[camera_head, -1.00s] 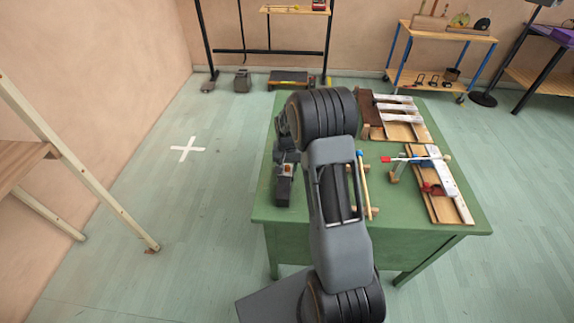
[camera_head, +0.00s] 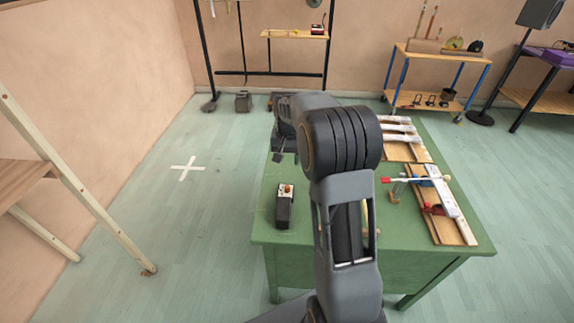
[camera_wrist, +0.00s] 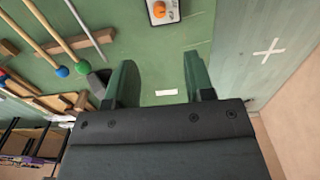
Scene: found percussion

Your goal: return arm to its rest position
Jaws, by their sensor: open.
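My gripper (camera_head: 281,150) is at the end of my raised arm, above the far left part of the green table (camera_head: 270,225) in the head view. In the wrist view its two fingers (camera_wrist: 158,82) stand apart with nothing between them, over the green tabletop. The box also shows at the top of the wrist view (camera_wrist: 163,12). My arm hides part of the table's middle.
Wooden boards with pale bars (camera_head: 405,150) and a board with a red-tipped striker (camera_head: 440,205) lie on the table's right. A wooden shelf (camera_head: 20,172) stands left. Floor around a white cross (camera_head: 187,168) is clear.

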